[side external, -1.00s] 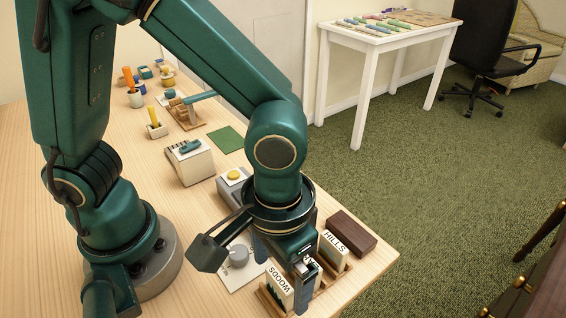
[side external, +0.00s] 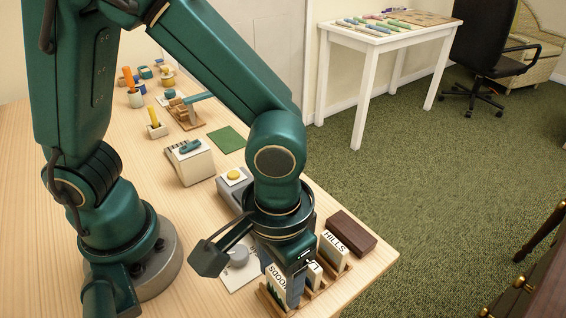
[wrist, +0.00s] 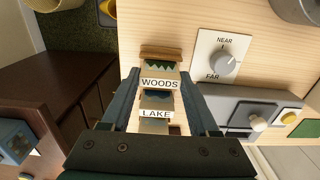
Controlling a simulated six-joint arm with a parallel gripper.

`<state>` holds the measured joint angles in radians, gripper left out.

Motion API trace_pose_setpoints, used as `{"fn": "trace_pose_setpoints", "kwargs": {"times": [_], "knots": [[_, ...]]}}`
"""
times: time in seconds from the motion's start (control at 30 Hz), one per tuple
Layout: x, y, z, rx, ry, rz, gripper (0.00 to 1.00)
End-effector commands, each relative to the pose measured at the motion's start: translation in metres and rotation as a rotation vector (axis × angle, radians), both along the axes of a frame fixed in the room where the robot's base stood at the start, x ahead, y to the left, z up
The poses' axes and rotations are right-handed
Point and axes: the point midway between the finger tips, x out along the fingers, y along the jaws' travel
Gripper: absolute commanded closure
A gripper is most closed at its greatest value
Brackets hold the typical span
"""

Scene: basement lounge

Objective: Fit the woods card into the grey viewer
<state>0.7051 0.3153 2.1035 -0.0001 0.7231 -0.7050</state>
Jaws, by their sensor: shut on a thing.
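The woods card (side external: 278,284) is a pale card with a black WOODS label, standing in a wooden rack (side external: 268,300) at the table's near corner. My gripper (side external: 291,287) is low over the rack and shut on the woods card, hiding part of its label. In the wrist view the woods card (wrist: 160,83) sits between my two fingertips (wrist: 160,76). The lake card (wrist: 156,114) stands right beside it. The grey viewer (side external: 226,196) lies behind my wrist, partly hidden, with a yellow button. In the wrist view it (wrist: 232,106) is at the right.
The hills card (side external: 334,248) stands in the rack near a dark brown block (side external: 352,232). A NEAR/FAR dial plate (wrist: 216,62) is close to the rack. A cream box (side external: 190,163) and a green mat (side external: 227,139) lie farther back. The table edge is near the rack.

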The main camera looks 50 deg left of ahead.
Motion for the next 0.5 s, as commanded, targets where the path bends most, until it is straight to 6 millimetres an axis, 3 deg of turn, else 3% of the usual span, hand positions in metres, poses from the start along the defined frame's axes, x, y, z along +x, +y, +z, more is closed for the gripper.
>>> {"fn": "trace_pose_setpoints", "kwargs": {"times": [0.33, 0.5], "knots": [[0.001, -0.001, 0.04, -0.005, -0.006, 0.0, 0.91], [0.012, 0.031, 0.058, -0.003, -0.005, 0.011, 0.91]]}}
